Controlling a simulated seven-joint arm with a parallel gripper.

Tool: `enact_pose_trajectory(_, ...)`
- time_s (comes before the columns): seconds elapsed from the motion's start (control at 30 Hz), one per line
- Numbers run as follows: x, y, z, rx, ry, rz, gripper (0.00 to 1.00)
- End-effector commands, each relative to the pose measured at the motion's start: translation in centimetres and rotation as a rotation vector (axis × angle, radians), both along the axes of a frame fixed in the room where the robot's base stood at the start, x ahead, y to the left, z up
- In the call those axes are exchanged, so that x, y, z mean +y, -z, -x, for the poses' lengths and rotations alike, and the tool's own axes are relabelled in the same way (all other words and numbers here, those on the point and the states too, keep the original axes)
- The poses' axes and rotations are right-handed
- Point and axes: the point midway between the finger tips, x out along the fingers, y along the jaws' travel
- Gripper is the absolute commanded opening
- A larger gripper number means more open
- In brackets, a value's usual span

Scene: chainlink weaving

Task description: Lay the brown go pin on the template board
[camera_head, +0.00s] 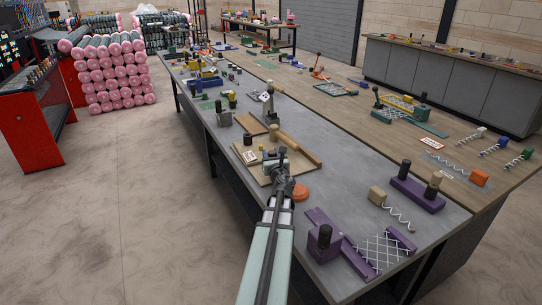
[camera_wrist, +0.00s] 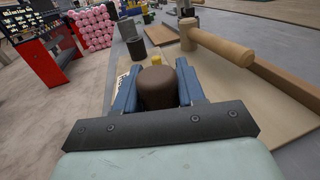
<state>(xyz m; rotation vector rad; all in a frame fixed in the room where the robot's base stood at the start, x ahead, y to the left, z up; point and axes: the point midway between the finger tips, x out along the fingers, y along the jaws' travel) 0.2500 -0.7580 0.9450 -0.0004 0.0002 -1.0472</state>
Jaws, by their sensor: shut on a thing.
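My gripper (camera_wrist: 158,84) has its two blue fingers closed around the brown go pin (camera_wrist: 158,88), a short, round-topped brown cylinder. In the head view my gripper (camera_head: 283,166) is over the light wooden template board (camera_head: 302,174) near the bench's left edge. The board also shows in the wrist view (camera_wrist: 240,102), under and beyond the fingers. The pin's lower end is hidden, so I cannot tell whether it touches the board. A small yellow piece (camera_wrist: 156,59) is just beyond the pin.
A dark cylinder (camera_wrist: 136,48) stands beyond the board. An orange disc (camera_head: 300,192) is close to my gripper's right.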

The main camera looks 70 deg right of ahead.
Motion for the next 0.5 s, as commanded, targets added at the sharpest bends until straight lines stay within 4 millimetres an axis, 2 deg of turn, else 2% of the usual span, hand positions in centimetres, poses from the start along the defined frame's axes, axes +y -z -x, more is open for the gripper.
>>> enact_pose_trajectory(0.4,0.0,0.37,-0.01,-0.001,0.0,0.0,0.07)
enact_pose_trajectory(0.43,0.0,0.36,-0.01,-0.001,0.0,0.0,0.41)
enact_pose_trajectory(0.5,0.0,0.34,-0.01,-0.001,0.0,0.0,0.48)
